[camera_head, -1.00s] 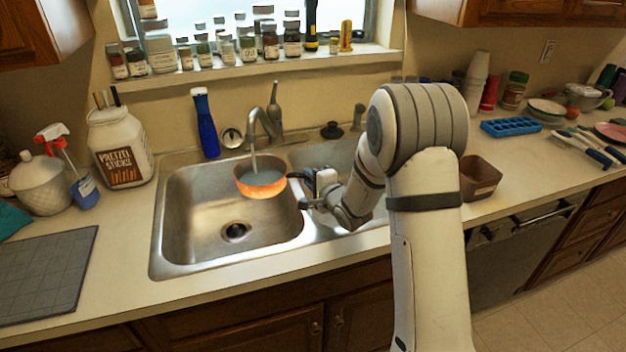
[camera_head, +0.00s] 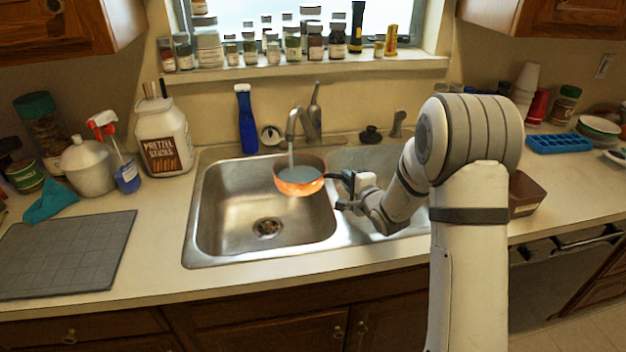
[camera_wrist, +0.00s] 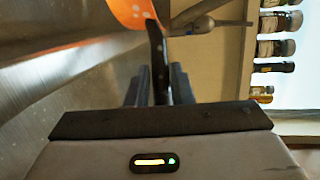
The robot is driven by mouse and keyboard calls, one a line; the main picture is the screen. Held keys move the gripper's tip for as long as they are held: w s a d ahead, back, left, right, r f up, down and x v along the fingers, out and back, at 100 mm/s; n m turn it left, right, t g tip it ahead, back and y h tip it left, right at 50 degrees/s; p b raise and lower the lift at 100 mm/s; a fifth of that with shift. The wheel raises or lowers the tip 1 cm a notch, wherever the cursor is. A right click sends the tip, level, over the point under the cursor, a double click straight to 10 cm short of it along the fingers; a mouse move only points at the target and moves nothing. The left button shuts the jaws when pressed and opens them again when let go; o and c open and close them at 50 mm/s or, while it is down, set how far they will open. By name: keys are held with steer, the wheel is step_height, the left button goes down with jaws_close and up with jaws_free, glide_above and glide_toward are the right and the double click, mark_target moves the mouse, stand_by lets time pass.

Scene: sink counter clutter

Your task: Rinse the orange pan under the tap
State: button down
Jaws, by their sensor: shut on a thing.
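The orange pan (camera_head: 300,184) is held upright over the left sink basin (camera_head: 225,215), below the rim of the tap (camera_head: 297,124). A stream of water runs from the tap into the pan, and greyish water shows inside it. My gripper (camera_head: 343,184) is at the right of the pan, shut on its dark handle. In the wrist view, the dark handle (camera_wrist: 157,55) stands between my gripper's fingers (camera_wrist: 158,85), with part of the orange pan (camera_wrist: 130,12) beyond it. The far end of the handle is hidden by the gripper.
A divider separates the left basin from the right basin (camera_head: 372,160). A blue bottle (camera_head: 246,120) stands behind the sink. A pretzel jar (camera_head: 164,140) and a spray bottle (camera_head: 122,165) stand to the left. Several jars line the window sill. The left basin's floor is clear.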

steer(key=shift+s+a+r, duration=0.1)
steer(key=shift+s+a, duration=0.2)
steer(key=s+d, duration=0.7)
steer(key=shift+s+d, duration=0.25)
steer(key=shift+d, duration=0.15)
stand_by(0.9)
steer(key=shift+s+d+r+p, duration=0.35)
steer(key=shift+r+p, duration=0.3)
steer(key=shift+r, duration=0.2)
steer(key=shift+s+d+r+p, duration=0.35)
steer(key=shift+r+p, duration=0.3)
steer(key=shift+r, duration=0.15)
steer(key=shift+s+d+r+p, duration=0.35)
steer(key=shift+r+p, duration=0.3)
steer(key=shift+r, duration=0.2)
